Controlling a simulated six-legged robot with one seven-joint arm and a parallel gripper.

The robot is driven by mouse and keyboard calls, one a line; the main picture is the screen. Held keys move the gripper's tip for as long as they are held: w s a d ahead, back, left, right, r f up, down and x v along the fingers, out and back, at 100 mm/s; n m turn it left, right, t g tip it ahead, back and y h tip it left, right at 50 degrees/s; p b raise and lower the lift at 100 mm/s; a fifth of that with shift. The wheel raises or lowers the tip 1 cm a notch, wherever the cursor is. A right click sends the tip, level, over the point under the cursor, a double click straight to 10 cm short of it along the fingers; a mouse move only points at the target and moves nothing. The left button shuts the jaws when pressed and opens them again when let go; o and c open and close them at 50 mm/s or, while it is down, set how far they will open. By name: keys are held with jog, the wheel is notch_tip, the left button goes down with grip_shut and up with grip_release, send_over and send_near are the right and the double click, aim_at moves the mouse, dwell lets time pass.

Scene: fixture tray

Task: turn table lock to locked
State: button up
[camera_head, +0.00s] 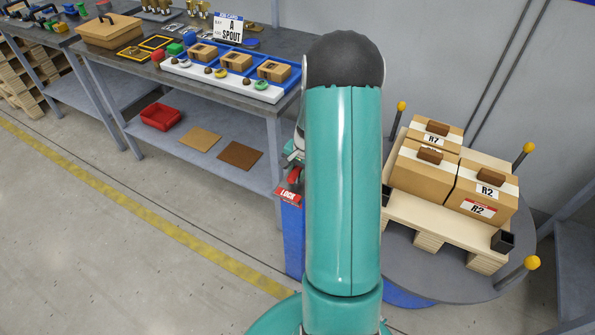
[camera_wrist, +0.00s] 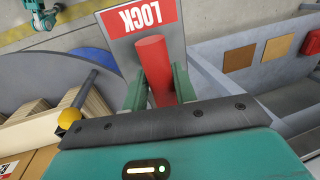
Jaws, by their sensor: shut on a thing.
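The table lock has a red handle (camera_wrist: 155,68) and a grey plate with a red LOCK label (camera_wrist: 141,16). My gripper (camera_wrist: 158,88) is shut on the red handle, with a green finger on each side of it. In the head view the red handle (camera_head: 295,175) and the LOCK label (camera_head: 288,195) show just left of my teal arm, above a blue post (camera_head: 293,240). My arm hides most of the gripper there. The round grey turntable (camera_head: 460,280) stands to the right of my arm.
A pallet (camera_head: 400,208) on the turntable bears several boxes (camera_head: 425,170), with yellow-knobbed posts (camera_head: 531,262) around it. A workbench (camera_head: 250,105) with a fixture tray stands at the left. Its lower shelf holds a red bin (camera_head: 161,117). The floor at left is clear.

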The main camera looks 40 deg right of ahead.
jog(key=o, duration=1)
jog(key=shift+c, duration=0.2)
notch_tip(320, 180, up, 14)
jog(key=s+d, duration=0.1)
jog(key=s, duration=0.1)
jog(key=shift+s+f, duration=0.25)
jog(key=s+a+r+n+t, duration=0.1)
jog(key=a+r+n, duration=0.2)
jog(key=a+r, duration=0.5)
jog(key=s+a+r+n, duration=0.1)
jog(key=a+r+n, duration=0.35)
jog(key=a, duration=0.55)
jog(key=s+a+r+n+t, duration=0.1)
jog(key=s+a+r+n, duration=0.1)
jog(key=s+a, duration=0.4)
jog(key=s+a+r+n+t, duration=0.1)
jog(key=s+a+r+n, duration=0.2)
jog(key=s+a, duration=0.3)
jog(key=shift+a+n+t+h, duration=0.35)
jog(key=shift+a+n, duration=0.4)
jog(key=shift+a, duration=0.3)
